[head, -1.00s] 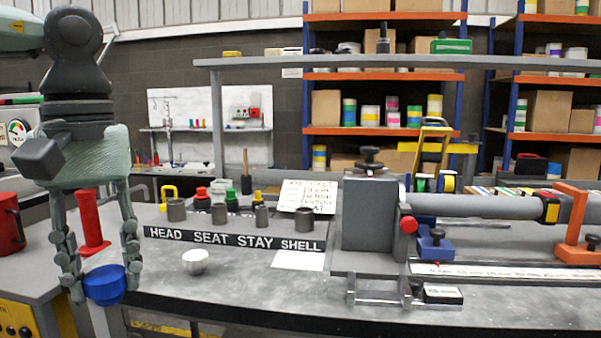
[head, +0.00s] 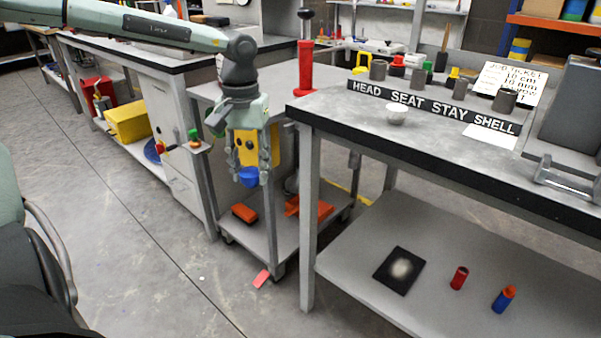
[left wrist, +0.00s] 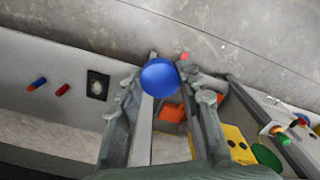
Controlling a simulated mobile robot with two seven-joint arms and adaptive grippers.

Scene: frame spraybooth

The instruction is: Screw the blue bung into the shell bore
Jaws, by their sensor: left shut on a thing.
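The blue bung (head: 249,177) is held between the fingertips of my left gripper (head: 250,172). The gripper hangs fingers down, left of the bench and in front of a trolley, apart from both. In the left wrist view the bung (left wrist: 160,77) shows as a round blue face between the tips of the left gripper (left wrist: 161,80). A grey open cylinder (head: 505,100) stands behind the word SHELL on the bench sign (head: 432,107). I cannot tell whether it is the shell bore. My right gripper is not in view.
The bench (head: 440,150) has a dark front edge and a lower shelf with a black mat (head: 399,270), a red cylinder (head: 459,278) and a blue-orange one (head: 503,299). Open floor (head: 130,240) lies at left.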

